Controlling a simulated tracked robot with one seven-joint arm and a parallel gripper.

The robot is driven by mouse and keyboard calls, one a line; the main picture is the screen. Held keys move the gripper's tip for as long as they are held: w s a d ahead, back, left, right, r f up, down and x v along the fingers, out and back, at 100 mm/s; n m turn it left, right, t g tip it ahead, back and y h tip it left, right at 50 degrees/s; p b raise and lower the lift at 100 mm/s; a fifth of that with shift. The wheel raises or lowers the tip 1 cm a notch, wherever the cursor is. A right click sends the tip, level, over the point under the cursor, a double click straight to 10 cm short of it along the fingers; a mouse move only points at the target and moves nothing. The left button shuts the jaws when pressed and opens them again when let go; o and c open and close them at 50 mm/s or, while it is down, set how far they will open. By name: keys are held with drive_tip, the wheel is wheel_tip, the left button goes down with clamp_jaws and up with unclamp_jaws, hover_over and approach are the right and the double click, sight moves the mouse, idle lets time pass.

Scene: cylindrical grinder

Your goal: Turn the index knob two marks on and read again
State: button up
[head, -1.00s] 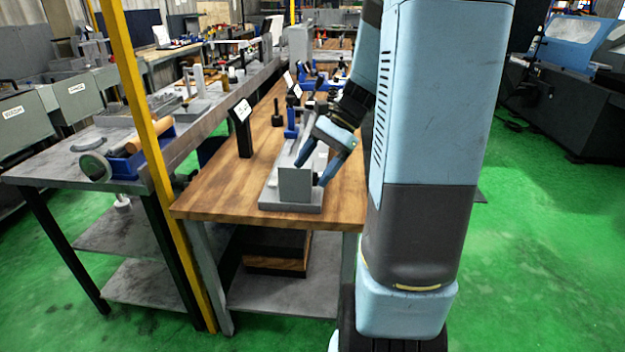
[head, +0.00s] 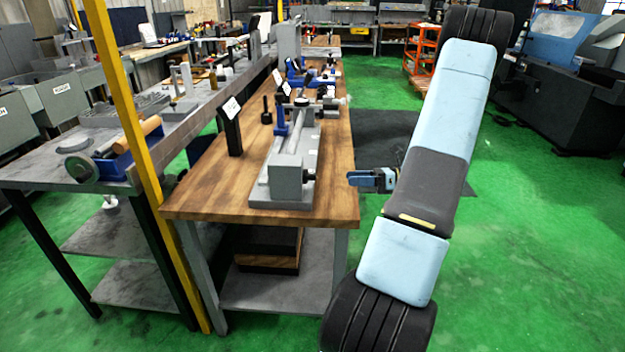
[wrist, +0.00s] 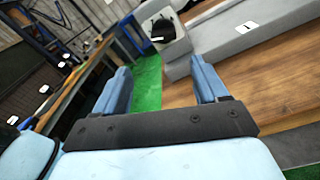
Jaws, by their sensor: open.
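The grey bench fixture (head: 288,178) sits at the near end of the wooden bench, with a long bed running back. In the wrist view, a dark round knob (wrist: 163,24) with a small white label shows on a light grey block, beyond and between my fingers. It looks like the index knob; I cannot read its marks. My gripper (wrist: 160,75) is open and empty, apart from the knob. In the head view my gripper (head: 356,179) is just right of the bench edge, level with the fixture, with clear space between them.
The wooden bench top (head: 205,190) is bare at its near left. A black stand with a white card (head: 231,125) stands left of the fixture. A yellow post (head: 122,100) rises at the bench's left. Green floor (head: 530,250) is open on the right.

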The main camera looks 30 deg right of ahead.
sight(314, 178)
drive_tip(key=shift+d+f+m+t, duration=0.3)
drive_tip(key=shift+d+f+m, duration=0.05)
drive_tip(key=shift+d+m, duration=0.05)
drive_tip(key=x, duration=1.3)
drive_tip(key=shift+w+a, duration=0.15)
drive_tip(key=shift+a, duration=0.1)
drive_tip(key=c, duration=0.9)
drive_tip(key=shift+a, duration=0.15)
drive_tip(key=shift+c, duration=0.4)
